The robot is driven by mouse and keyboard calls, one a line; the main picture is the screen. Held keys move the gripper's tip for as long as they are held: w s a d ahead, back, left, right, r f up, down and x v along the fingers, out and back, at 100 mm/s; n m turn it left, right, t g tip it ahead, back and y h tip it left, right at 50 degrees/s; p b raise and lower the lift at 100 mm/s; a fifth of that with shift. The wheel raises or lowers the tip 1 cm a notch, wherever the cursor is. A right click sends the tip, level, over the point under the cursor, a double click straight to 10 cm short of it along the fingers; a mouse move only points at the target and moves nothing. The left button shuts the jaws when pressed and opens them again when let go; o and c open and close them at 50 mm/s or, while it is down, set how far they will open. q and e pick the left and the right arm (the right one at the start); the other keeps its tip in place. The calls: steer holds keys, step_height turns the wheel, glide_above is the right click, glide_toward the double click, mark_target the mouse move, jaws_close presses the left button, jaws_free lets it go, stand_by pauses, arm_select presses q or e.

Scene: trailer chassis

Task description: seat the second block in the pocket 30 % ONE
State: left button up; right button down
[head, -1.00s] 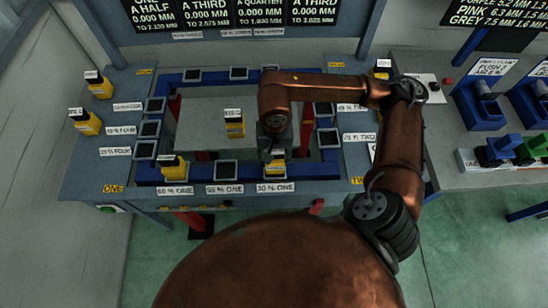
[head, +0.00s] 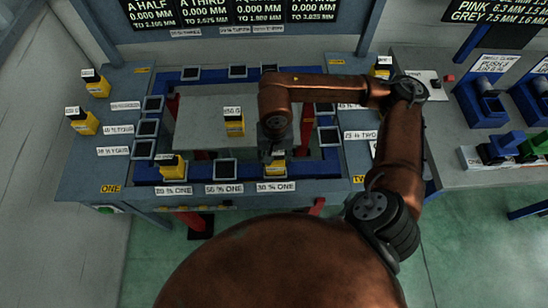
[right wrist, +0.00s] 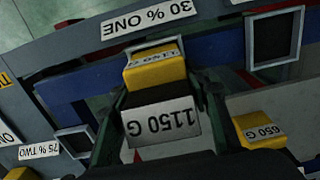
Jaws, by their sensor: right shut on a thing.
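My right gripper (head: 274,156) is shut on a yellow block (head: 275,169) at the 30 % ONE pocket, at the front edge of the frame. In the right wrist view the yellow block (right wrist: 157,70) carries a white label reading 1150 G and sits between the fingers (right wrist: 160,105). Its far end is at the pocket rim (right wrist: 152,45) beside the 30 % ONE sign (right wrist: 150,20). How deep it sits is hidden by the block and fingers. Another yellow block (head: 171,170) stands at the front-left pocket. My left gripper is not in view.
A yellow 650 G block (head: 234,125) stands on the grey middle plate (head: 200,125). Yellow blocks stand on the left side of the table (head: 98,88) and at the back right (head: 382,71). An empty pocket (head: 225,168) lies left of my gripper.

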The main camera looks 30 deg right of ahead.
steer(key=shift+f+b, duration=0.35)
steer(key=shift+f, duration=0.05)
steer(key=c, duration=1.3)
jaws_free()
steer(key=shift+o, duration=1.4)
steer(key=shift+f, duration=0.15)
step_height(320, 180, up, 12)
steer(key=shift+r, duration=0.1)
